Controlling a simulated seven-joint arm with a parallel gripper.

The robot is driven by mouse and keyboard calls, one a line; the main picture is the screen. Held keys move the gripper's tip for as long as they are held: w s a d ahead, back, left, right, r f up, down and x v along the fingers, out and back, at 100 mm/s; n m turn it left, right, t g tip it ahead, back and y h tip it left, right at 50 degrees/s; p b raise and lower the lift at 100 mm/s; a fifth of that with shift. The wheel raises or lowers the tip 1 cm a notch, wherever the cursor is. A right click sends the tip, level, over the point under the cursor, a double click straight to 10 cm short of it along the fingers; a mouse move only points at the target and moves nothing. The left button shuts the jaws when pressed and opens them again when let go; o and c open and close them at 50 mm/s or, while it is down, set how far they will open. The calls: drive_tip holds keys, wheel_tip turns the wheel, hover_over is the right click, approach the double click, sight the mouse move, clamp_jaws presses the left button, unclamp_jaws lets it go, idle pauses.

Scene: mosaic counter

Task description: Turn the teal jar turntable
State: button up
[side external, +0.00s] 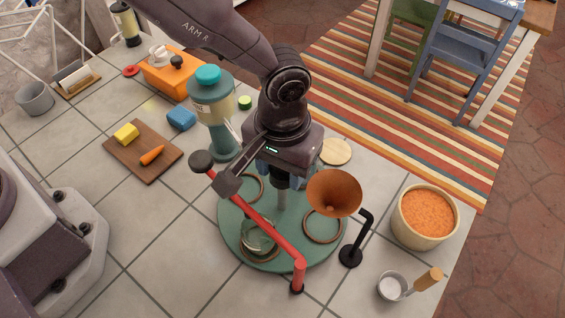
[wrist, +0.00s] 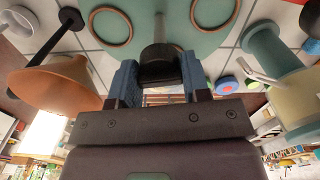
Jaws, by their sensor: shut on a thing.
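The teal jar turntable (side external: 293,241) is a round disc on the tiled counter. It carries several copper-brown rings, and a glass jar (side external: 258,238) stands in the front one. A grey post (side external: 283,197) rises from its middle. My gripper (side external: 282,179) is above the disc, pointing down, shut on the dark knob at the top of this post. In the wrist view, the blue fingers sit on both sides of the dark knob (wrist: 159,55), and part of the turntable (wrist: 165,15) with two rings shows beyond it.
A red bar (side external: 262,231) with a black end knob crosses above the disc's left front. A copper funnel (side external: 334,192) on a black stand is close at right. A teal-lidded dispenser (side external: 212,105) stands behind left. A tub of orange grains (side external: 425,217) is at far right.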

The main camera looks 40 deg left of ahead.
drive_tip(key=shift+n, duration=6)
drive_tip(key=shift+r+n, duration=0.1)
drive_tip(key=shift+n, duration=2)
drive_tip(key=o, duration=1)
wheel_tip(320, 180, up, 13)
